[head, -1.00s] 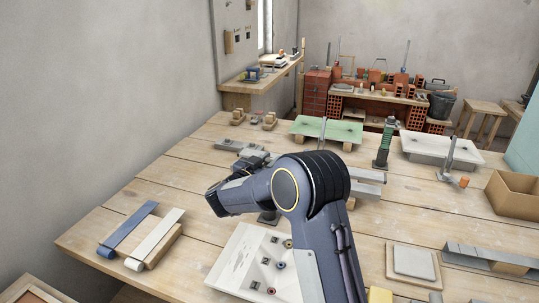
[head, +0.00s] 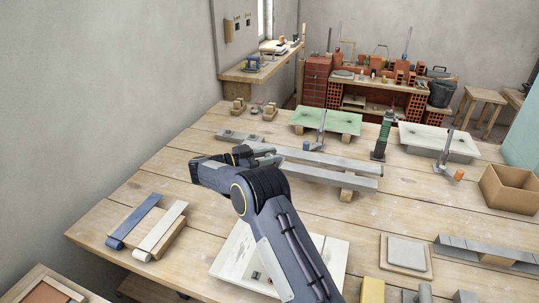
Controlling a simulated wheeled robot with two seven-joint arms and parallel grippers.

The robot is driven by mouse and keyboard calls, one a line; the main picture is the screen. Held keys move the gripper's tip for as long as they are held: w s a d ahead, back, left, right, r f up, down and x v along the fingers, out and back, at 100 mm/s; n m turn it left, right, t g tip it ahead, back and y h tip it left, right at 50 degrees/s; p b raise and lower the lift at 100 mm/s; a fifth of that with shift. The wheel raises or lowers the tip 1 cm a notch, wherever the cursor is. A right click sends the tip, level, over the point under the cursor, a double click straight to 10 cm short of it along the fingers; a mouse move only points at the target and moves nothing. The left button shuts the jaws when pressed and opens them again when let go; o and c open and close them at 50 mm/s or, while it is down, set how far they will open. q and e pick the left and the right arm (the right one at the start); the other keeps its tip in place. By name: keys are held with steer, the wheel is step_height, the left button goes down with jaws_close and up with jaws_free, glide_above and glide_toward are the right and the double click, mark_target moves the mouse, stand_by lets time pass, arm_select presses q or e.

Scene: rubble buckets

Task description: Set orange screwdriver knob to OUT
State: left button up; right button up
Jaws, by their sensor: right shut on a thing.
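My right gripper (head: 256,156) is small in the head view, beyond the bend of my right arm and in front of the long grey bars. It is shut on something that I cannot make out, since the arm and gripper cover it. An orange knob-like end (head: 459,175) shows at the foot of a grey upright tool at the right, well away from the gripper. I cannot tell if it is the screwdriver knob. A white board (head: 231,262) lies at the front, largely covered by my right arm. No OUT mark is readable. My left gripper is not in view.
Two long grey bars (head: 335,177) lie across the wooden table behind the gripper. A blue strip and a white strip (head: 160,230) lie at the left.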

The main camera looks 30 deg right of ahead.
stand_by(0.4)
steer(key=o, duration=0.9)
steer(key=shift+o, duration=0.2)
steer(key=w+a+b, duration=0.1)
steer(key=a, duration=0.6)
steer(key=shift+w+a, duration=0.2)
steer(key=shift+a, duration=0.1)
